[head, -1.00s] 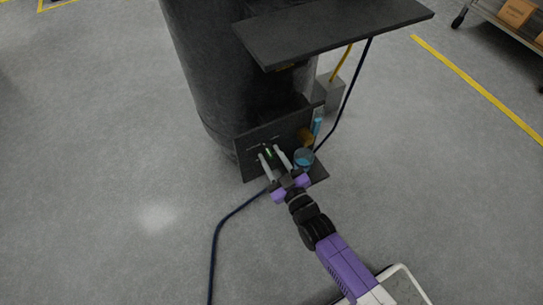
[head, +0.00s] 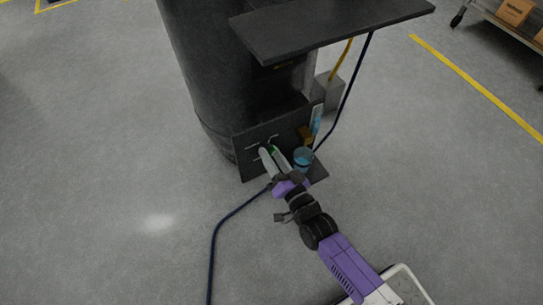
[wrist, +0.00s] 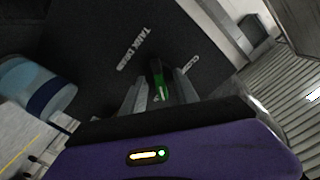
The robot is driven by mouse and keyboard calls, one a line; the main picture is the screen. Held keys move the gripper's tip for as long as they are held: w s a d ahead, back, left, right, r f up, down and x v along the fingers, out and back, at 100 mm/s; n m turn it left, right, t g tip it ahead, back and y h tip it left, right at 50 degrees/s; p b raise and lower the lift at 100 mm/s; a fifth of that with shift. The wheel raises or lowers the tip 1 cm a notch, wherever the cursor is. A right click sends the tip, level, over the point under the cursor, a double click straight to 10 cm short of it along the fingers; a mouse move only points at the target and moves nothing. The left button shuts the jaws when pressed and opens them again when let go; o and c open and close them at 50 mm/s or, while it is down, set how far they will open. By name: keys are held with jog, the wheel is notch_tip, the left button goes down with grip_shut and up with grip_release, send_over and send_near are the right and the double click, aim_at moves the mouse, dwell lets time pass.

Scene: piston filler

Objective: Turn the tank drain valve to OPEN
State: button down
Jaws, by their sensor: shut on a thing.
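The tank drain valve shows as a small green handle (head: 272,149) on a dark panel (head: 252,172) low on the black tank. It also shows in the wrist view (wrist: 158,79), between my fingers, with the white lettering "TANK DRAIN" beside it on the panel. Another white label is partly hidden by a finger, so I cannot read it fully. My gripper (head: 270,155) is shut on the green handle. It also shows in the wrist view (wrist: 158,97), its grey fingers on both sides of the handle. The handle's base is partly hidden.
A cup with blue on it (head: 303,161) stands on a small ledge (head: 318,174) right of my gripper. A dark shelf (head: 335,27) overhangs the panel. A dark blue hose (head: 215,240) runs along the floor to the left. Floor at left is clear.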

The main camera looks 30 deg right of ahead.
jog(key=shift+m, duration=0.6)
jog(key=shift+s+m, duration=0.1)
jog(key=shift+m, duration=0.2)
jog(key=c, duration=1)
grip_release()
jog(key=shift+o, duration=0.2)
jog(key=s+p, duration=0.2)
jog(key=s, duration=0.5)
jog(key=shift+s, duration=0.35)
